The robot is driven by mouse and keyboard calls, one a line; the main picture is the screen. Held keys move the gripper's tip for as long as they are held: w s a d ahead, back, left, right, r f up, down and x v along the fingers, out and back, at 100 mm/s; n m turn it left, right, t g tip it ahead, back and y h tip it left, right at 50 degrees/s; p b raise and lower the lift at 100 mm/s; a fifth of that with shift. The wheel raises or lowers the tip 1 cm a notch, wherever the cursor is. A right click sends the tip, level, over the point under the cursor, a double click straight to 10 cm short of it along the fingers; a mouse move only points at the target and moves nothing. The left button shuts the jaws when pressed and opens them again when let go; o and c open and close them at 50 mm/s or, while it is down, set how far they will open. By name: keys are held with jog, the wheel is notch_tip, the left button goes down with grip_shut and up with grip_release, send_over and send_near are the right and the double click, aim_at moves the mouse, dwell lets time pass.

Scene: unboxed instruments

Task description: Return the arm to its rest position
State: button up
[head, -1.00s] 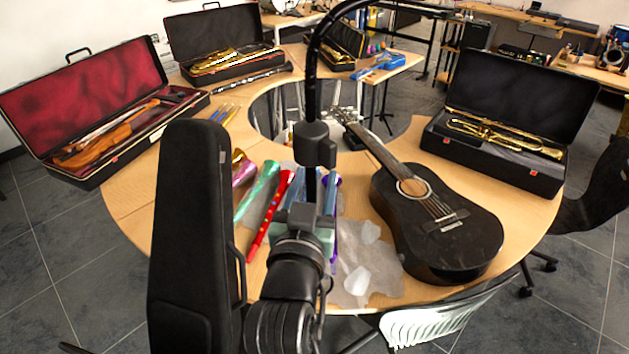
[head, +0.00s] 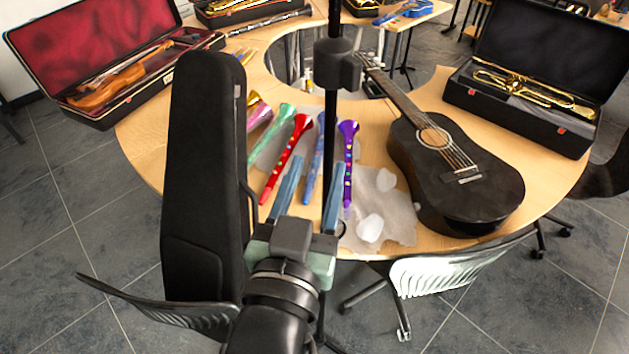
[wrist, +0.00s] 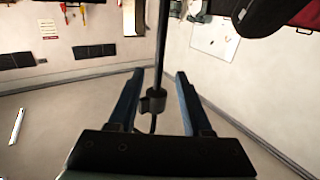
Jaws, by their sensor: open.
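My gripper (head: 318,166) is in the lower middle of the head view, in front of the table's near edge. Its two blue-grey fingers are apart with nothing held between them. A thin black pole with a clamp (head: 337,64) crosses the head view in front of the table and passes close to the fingers in the picture. In the wrist view my gripper (wrist: 160,73) is also open, and a black pole with a clamp (wrist: 153,103) shows between the fingers. I cannot tell how far the pole is from them.
A black upright case (head: 203,175) stands close on the left. Colourful toy horns, including a red one (head: 285,160) and a purple one (head: 347,160), lie on the round table (head: 392,110). A black guitar (head: 455,185) lies right of them. Chairs (head: 420,275) stand at the near edge.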

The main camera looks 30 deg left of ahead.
jog(key=shift+s, duration=0.2)
jog(key=shift+r, duration=0.1)
jog(key=w+d+r+m+t+h, duration=0.1)
jog(key=w+d+r+t, duration=0.15)
jog(key=r, duration=0.65)
jog(key=w+d+r+m+t+h, duration=0.1)
jog(key=d+r+t, duration=0.25)
jog(key=r, duration=0.55)
jog(key=s+d+r+t+h, duration=0.1)
jog(key=d+r, duration=0.3)
jog(key=r, duration=0.4)
jog(key=s+d+r+t+h, duration=0.1)
jog(key=s+d+r+t, duration=0.2)
jog(key=r, duration=0.4)
jog(key=shift+s+d+r+m, duration=0.35)
jog(key=shift+d+r+m, duration=0.05)
jog(key=shift+f, duration=0.15)
